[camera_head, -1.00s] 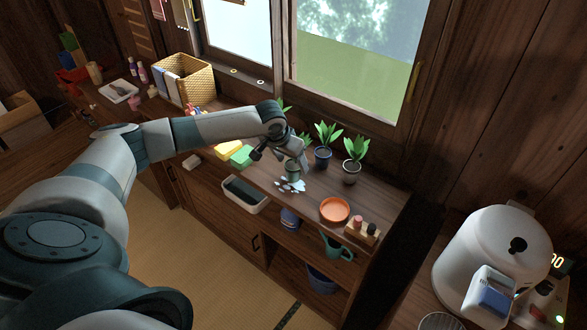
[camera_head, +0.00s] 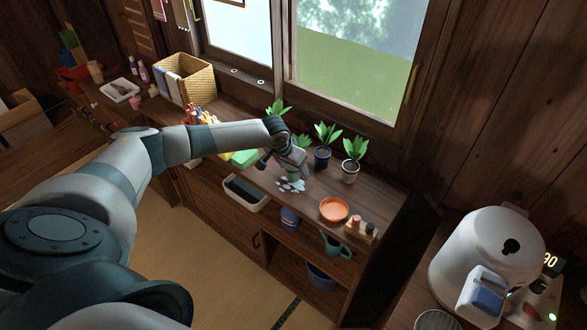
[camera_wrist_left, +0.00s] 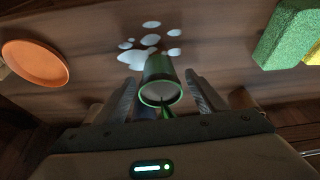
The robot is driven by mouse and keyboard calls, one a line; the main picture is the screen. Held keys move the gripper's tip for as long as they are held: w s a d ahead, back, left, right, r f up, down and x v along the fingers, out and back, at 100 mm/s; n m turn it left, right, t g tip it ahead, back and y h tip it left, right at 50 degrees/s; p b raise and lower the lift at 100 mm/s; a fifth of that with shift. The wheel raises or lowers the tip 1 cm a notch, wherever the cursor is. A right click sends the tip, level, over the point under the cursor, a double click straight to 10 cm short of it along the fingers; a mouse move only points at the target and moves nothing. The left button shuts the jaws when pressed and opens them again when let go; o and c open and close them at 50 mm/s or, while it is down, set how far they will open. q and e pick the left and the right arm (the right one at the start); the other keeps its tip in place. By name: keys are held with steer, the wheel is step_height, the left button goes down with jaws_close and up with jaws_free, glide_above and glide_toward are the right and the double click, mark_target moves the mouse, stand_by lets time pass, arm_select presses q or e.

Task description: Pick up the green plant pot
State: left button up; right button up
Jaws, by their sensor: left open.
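The green plant pot (camera_head: 294,173) is on the wooden counter, beside pale patches (camera_head: 289,186). My left gripper (camera_head: 284,161) is at the pot and partly covers it in the head view. In the left wrist view the pot (camera_wrist_left: 158,70) sits between the two spread fingers of my left gripper (camera_wrist_left: 161,88), with a visible gap on each side. A pale round end of the pot faces the camera, with a thin green strip below it. My right gripper is not in view.
Potted plants stand behind in dark (camera_head: 322,157) and grey (camera_head: 349,172) pots. An orange dish (camera_head: 333,209) is to the right on the counter (camera_head: 379,192). A green sponge (camera_wrist_left: 289,34) lies on the other side. A grey bin (camera_head: 244,194) hangs at the counter's front.

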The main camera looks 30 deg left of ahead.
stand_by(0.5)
arm_select(q)
steer(key=c, duration=1.2)
steer(key=shift+r+b, duration=0.45)
steer(key=shift+r, duration=0.2)
step_height(320, 180, up, 2)
steer(key=shift+w+r+b, duration=0.1)
steer(key=shift+r+b, duration=0.05)
steer(key=shift+b, duration=0.45)
steer(key=s+d+r+b, duration=0.3)
steer(key=s+d+r, duration=0.2)
steer(key=d, duration=0.5)
steer(key=v, duration=0.2)
steer(key=shift+r, duration=0.25)
steer(key=shift+d, duration=0.15)
